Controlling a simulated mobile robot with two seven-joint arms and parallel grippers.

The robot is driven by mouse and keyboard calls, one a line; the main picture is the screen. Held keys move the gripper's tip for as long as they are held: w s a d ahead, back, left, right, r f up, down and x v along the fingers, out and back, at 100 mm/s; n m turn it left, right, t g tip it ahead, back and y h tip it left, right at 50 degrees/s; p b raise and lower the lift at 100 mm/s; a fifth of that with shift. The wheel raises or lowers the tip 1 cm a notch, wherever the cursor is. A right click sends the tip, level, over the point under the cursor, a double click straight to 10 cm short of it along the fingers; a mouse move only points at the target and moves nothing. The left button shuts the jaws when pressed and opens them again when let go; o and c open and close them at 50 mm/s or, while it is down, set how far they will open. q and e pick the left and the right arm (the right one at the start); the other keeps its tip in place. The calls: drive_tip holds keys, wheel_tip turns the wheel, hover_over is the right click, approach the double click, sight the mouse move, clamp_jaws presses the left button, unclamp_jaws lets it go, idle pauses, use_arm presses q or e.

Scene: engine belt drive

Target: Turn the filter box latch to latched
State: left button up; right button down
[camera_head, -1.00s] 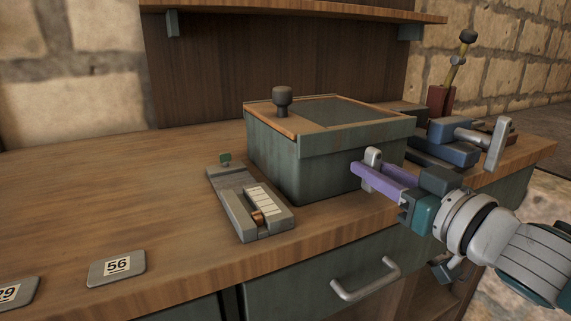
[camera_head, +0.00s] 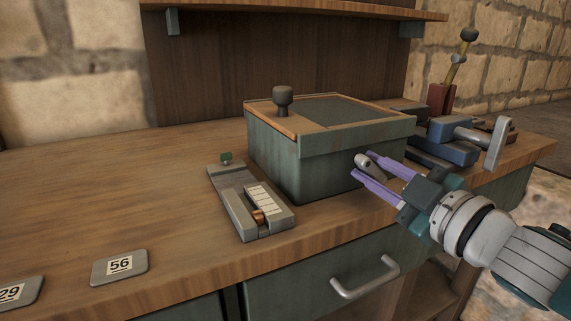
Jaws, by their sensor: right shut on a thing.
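The filter box (camera_head: 305,165) is a green box on the wooden bench, with a wood-edged lid and a dark knob (camera_head: 283,97) on top. Its latch (camera_head: 364,161) is a small light-grey lever on the front face near the right corner, now tilted, with its upper end to the left. My right gripper (camera_head: 362,165) comes in from the right with purple fingers, one above and one below the latch, shut on it. Part of the latch is hidden between the fingers. My left gripper is out of view.
A grey slotted device (camera_head: 250,203) lies left of the box. Number plates 56 (camera_head: 119,267) and 29 (camera_head: 14,292) lie at the front left. A blue vise (camera_head: 455,142) stands to the right. A drawer handle (camera_head: 364,279) sticks out below the bench edge.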

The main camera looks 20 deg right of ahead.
drive_tip(key=n, duration=0.4)
drive_tip(key=shift+n, duration=0.3)
drive_tip(key=shift+n+b, duration=0.55)
drive_tip(key=shift+n, duration=1.45)
drive_tip(key=shift+a, duration=0.1)
drive_tip(key=c, duration=0.8)
unclamp_jaws()
drive_tip(key=shift+f, duration=0.1)
drive_tip(key=shift+s, duration=0.1)
drive_tip(key=s, duration=0.6)
drive_tip(key=s+d, duration=0.1)
drive_tip(key=s, duration=0.2)
drive_tip(key=shift+s, duration=0.4)
